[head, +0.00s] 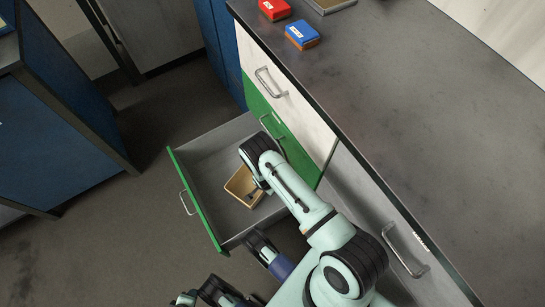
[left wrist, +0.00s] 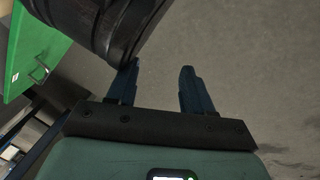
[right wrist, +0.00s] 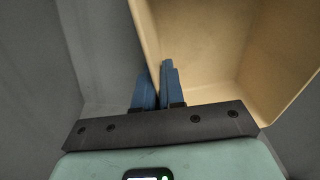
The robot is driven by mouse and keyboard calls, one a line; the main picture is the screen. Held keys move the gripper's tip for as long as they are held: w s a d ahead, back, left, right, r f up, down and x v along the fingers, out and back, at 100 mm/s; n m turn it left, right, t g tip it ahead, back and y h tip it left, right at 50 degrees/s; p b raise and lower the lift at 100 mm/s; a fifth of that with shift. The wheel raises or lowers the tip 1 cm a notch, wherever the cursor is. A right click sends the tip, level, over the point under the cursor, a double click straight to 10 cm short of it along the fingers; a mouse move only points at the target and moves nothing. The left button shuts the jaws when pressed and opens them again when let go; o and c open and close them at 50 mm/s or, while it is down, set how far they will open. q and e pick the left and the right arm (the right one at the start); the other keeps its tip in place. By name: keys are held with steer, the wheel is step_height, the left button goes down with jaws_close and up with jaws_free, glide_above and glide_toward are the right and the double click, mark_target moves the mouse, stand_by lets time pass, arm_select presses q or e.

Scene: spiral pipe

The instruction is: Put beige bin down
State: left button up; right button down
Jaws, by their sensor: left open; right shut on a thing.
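The beige bin (head: 239,186) is inside the open drawer (head: 206,160), near its middle, with its opening upward and slightly tilted in the head view. My right arm reaches down over it and partly hides it. In the right wrist view, my right gripper (right wrist: 166,72) is shut on one wall of the beige bin (right wrist: 205,40), whose inside looks empty there. I cannot tell whether the bin's base touches the drawer floor. My left gripper (left wrist: 160,70) is open and empty over the floor, outside the drawer.
The drawer's green front (head: 195,200) stands out from the cabinet, with floor around it. A dark countertop (head: 420,110) holds a red box (head: 274,9) and a blue box (head: 302,35). A blue cabinet (head: 55,135) stands at left, with clear floor (head: 120,240) between.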

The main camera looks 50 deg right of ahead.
steer(key=d, duration=0.2)
steer(key=s+d, duration=0.1)
steer(key=shift+d, duration=0.4)
steer(key=shift+a+f+b, duration=0.15)
steer(key=shift+f+b, duration=0.25)
steer(key=shift+f, duration=0.1)
arm_select(q)
steer(key=shift+s+a+f+g, duration=0.15)
steer(key=shift+s+f+g, duration=0.15)
steer(key=shift+s+f, duration=0.55)
steer(key=shift+s, duration=0.15)
arm_select(e)
steer(key=shift+f, duration=0.15)
steer(key=shift+f, duration=0.1)
steer(key=c, duration=1.2)
jaws_free()
steer(key=shift+c, duration=0.2)
arm_select(q)
steer(key=shift+s+f, duration=0.15)
steer(key=shift+s, duration=0.05)
steer(key=shift+w, duration=0.1)
